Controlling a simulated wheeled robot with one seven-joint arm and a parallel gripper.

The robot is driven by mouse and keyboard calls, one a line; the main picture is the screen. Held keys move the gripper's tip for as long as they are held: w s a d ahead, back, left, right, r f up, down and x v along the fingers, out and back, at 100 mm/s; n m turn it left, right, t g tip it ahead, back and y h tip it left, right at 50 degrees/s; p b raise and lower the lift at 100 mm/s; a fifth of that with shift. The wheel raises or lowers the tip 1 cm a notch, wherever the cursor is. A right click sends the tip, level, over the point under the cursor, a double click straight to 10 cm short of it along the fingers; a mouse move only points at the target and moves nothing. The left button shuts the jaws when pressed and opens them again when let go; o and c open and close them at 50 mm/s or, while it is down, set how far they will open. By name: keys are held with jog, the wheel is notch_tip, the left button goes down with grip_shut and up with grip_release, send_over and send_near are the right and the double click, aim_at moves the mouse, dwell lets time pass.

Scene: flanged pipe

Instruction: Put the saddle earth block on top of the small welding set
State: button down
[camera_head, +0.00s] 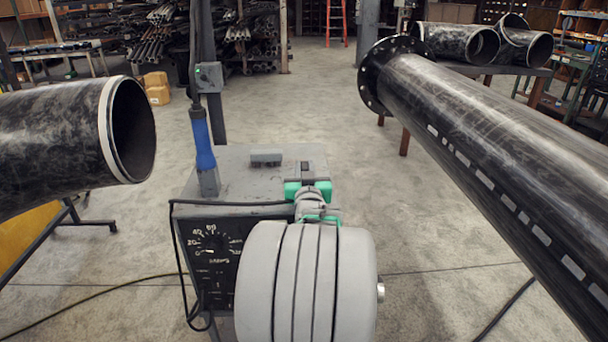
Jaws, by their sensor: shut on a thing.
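The small welding set (240,180) is a grey box with a flat top and a dark dial panel at its front, in the middle of the head view. My gripper (308,187), with green fingers, is over the right part of its top. It is shut on a small dark grey block, which I take to be the saddle earth block (307,168). My wrist and fingers hide much of the block. I cannot tell whether it touches the top or hangs just above it.
A low grey piece (266,158) sits on the set's top, left of my gripper. A blue-handled tool (203,142) stands upright at the set's left edge. A large pipe (60,140) lies to the left, and a long flanged pipe (480,150) slants along the right.

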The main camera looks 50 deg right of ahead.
jog(key=shift+r, duration=0.25)
jog(key=c, duration=1.7)
grip_release()
jog(key=shift+f, duration=0.3)
jog(key=shift+c, duration=0.2)
jog(key=o, duration=0.5)
jog(key=shift+c, duration=0.2)
jog(key=shift+r, duration=0.1)
jog(key=shift+s+a, duration=0.1)
jog(key=shift+s, duration=0.05)
jog(key=v, duration=1.1)
jog(key=shift+s+a, duration=0.25)
jog(key=shift+a, duration=0.05)
